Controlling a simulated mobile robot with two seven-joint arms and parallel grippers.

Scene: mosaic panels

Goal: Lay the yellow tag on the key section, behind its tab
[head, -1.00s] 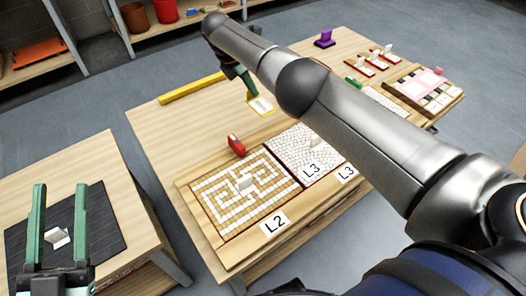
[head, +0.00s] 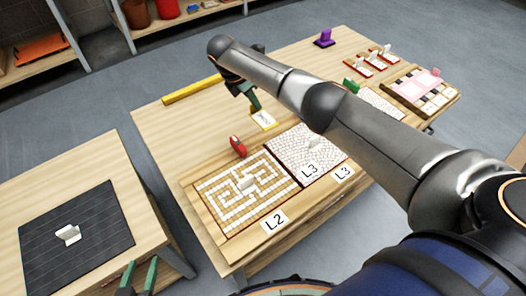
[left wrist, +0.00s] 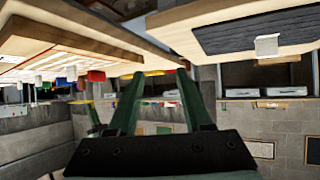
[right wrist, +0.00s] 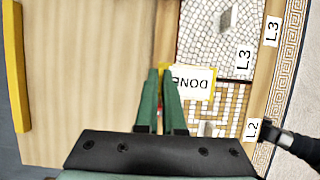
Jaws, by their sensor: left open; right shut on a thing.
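The yellow tag (head: 259,119) is a white card with a yellow edge, and it reads DONE in the right wrist view (right wrist: 192,84). My right gripper (head: 257,107) is shut on it, above the table behind the panels. The key section (head: 222,213) is the light panel with the maze-like pattern by the L2 label; its pale upright tab (head: 247,184) stands near its middle. In the right wrist view the tag overlaps part of this section (right wrist: 235,100). My left gripper (head: 137,280) is open and empty, low beside the left table.
A red piece (head: 237,147) stands just behind the key section. The L3 panel (head: 300,150) adjoins it on the right. A yellow bar (head: 192,89) lies along the far left edge. A dark mat (head: 100,205) with a white piece (head: 68,234) is on the left table.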

